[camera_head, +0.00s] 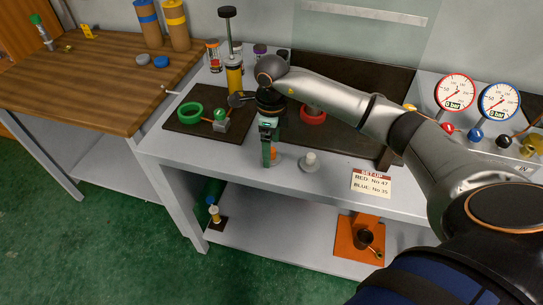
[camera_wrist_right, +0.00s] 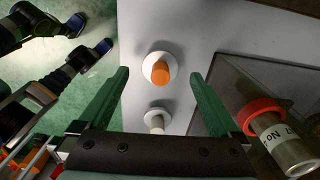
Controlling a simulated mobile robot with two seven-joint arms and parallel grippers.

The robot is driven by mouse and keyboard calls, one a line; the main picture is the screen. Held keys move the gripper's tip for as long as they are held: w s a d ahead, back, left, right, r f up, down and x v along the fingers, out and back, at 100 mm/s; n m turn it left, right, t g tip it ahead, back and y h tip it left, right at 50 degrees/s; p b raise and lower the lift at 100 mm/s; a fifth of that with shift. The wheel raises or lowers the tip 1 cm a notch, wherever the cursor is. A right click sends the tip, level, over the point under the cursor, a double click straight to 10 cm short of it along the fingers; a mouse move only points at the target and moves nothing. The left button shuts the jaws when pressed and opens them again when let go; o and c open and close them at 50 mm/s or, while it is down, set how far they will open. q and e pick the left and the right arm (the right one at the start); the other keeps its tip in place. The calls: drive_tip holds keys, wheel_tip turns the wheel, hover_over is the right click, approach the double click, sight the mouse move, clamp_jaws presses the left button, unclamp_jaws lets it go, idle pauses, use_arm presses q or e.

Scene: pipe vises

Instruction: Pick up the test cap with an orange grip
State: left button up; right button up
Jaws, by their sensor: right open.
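The test cap with an orange grip (camera_wrist_right: 160,70) stands on the grey bench top, with a white round base around its grip. In the head view its orange grip (camera_head: 274,152) shows only partly, beside my gripper's green finger. My right gripper (camera_head: 268,155) is open, above the bench close to this cap. In the right wrist view its two green fingers are spread wide, with the orange cap between and beyond their tips. A second cap with a pale grip (camera_wrist_right: 157,121) stands beside the orange one, also seen in the head view (camera_head: 311,161). My left gripper is not in view.
A cylinder with a red ring (camera_wrist_right: 268,118) lies on a dark mat near the caps. A dark mat with a green ring (camera_head: 189,112) is left. A set-up card (camera_head: 371,183) and gauges (camera_head: 455,91) are right. The bench's front edge is close to the caps.

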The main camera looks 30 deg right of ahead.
drive_tip(key=shift+f, duration=1.15)
clamp_jaws()
drive_tip(key=shift+r, duration=0.1)
